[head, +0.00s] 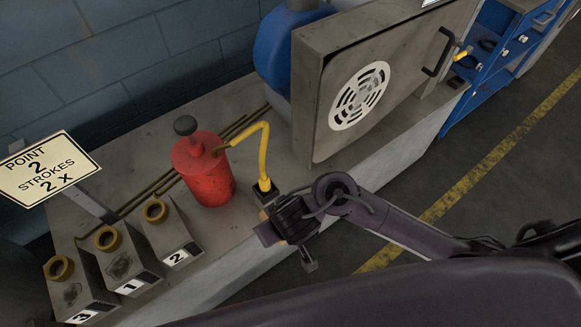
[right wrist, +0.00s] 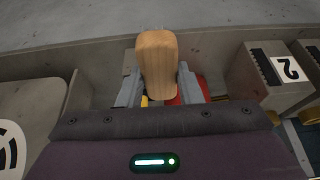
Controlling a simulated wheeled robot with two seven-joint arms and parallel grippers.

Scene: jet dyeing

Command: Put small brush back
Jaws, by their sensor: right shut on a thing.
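My right gripper (head: 272,228) is beside the bench's front side in the head view, near the foot of the yellow hose. In the right wrist view its two grey fingers (right wrist: 158,84) are shut on a light wooden piece (right wrist: 157,60), which looks like the small brush's handle. The rest of the brush is hidden. My left gripper is not in view.
A red can (head: 205,178) with a yellow hose (head: 265,150) stands on the bench (head: 232,240). Holders numbered 3, 1 and 2 (head: 168,232) stand left, by a sign (head: 45,168). A grey vented door (head: 335,100) stands behind right. Floor at right is clear.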

